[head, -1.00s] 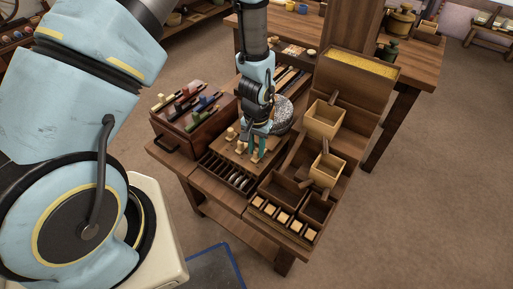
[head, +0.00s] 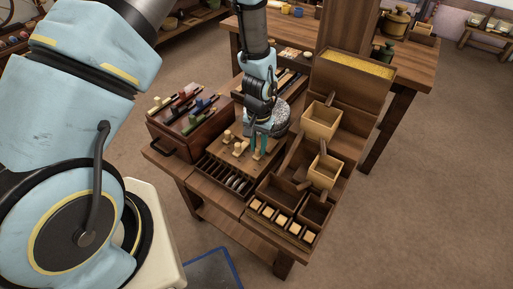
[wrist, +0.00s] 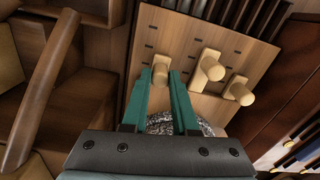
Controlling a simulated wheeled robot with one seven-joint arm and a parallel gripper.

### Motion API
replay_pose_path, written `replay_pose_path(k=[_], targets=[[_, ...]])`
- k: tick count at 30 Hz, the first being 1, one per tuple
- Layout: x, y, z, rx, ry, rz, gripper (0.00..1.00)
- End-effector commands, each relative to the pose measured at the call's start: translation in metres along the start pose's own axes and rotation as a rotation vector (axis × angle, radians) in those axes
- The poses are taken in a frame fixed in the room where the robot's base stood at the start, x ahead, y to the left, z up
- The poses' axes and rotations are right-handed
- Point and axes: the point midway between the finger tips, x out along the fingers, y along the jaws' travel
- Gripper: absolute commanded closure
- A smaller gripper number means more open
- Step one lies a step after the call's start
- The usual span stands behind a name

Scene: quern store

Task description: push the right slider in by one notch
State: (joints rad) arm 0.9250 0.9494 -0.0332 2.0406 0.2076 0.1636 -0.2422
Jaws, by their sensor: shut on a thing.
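A pale wooden board (wrist: 180,30) carries three light wooden slider knobs and rows of small dark marks. In the head view the board (head: 228,158) lies on the bench. The right slider's knob (wrist: 160,74) sits between the teal fingertips of my gripper (wrist: 164,76), which are shut on it. In the head view my gripper (head: 259,148) points down at the board's right side and largely hides this knob. The middle slider (wrist: 238,91) and the left slider (wrist: 208,68) stand free to the right in the wrist view.
A rack of discs (head: 231,178) lies in front of the board. A dark box of coloured handles (head: 190,117) stands left. Wooden hoppers (head: 321,121) and trays (head: 279,191) stand close on the right. A speckled round stone (head: 283,112) is just behind my gripper.

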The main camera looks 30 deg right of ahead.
Motion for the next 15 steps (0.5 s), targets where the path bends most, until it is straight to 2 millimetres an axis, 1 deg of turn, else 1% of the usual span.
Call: replay_pose_path(k=[1, 2, 3, 9, 15], targets=[[-0.0013, 0.0006, -0.0059, 0.0, 0.015, 0.002, 1.0], [-0.0014, 0.0007, -0.0061, 0.0, 0.016, 0.002, 0.71], [-0.0013, 0.0007, -0.006, 0.0, 0.016, 0.002, 0.67], [-0.0009, 0.0007, -0.0044, 0.0, 0.012, 0.002, 0.44], [-0.0007, 0.0006, -0.0035, 0.0, 0.01, 0.002, 0.43]])
